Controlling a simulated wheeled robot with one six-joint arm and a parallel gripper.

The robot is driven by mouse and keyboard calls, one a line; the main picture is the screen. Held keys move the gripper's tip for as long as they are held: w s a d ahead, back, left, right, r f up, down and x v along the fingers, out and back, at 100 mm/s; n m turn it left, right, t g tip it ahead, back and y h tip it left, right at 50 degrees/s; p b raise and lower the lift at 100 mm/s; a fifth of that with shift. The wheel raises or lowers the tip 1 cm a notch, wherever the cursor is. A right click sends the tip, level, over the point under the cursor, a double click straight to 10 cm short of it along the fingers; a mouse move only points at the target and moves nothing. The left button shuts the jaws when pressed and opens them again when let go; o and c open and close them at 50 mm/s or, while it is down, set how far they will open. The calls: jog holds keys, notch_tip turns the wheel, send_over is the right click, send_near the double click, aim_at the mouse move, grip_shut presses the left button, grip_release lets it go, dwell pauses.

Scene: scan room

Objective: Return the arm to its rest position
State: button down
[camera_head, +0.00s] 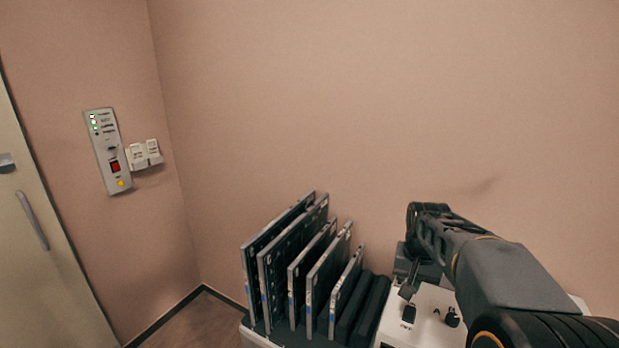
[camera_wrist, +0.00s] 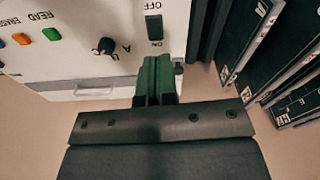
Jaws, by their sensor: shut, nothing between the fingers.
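My arm reaches in from the lower right in the head view, bends at a dark wrist and points down over a white control box (camera_head: 428,300). My gripper (camera_head: 407,291) is shut and holds nothing, close to a black switch (camera_head: 408,313) on the box. In the wrist view, the green fingers of my gripper (camera_wrist: 157,66) are together below the same switch (camera_wrist: 154,28), marked OFF. I cannot tell whether they touch the box. A black knob (camera_head: 452,317) sits to the right of the switch; it also shows in the wrist view (camera_wrist: 105,46).
Several upright dark panels (camera_head: 293,262) stand in a rack left of the box. The wrist view shows orange (camera_wrist: 20,39) and green (camera_wrist: 51,34) buttons on the box. A wall control panel (camera_head: 108,150) and door (camera_head: 40,250) are at left.

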jog(key=s+a+f+n+t, duration=0.25)
jog(key=s+a+n, duration=0.25)
jog(key=s+a, duration=0.6)
jog(key=m+g+b, duration=0.2)
jog(key=m+b, duration=0.3)
jog(key=m, duration=0.1)
send_near(409, 305)
jog(key=shift+t+h, duration=0.25)
jog(key=shift+h, duration=0.15)
jog(key=f, duration=0.7)
jog(key=shift+w+f, duration=0.25)
jog(key=shift+w, duration=0.05)
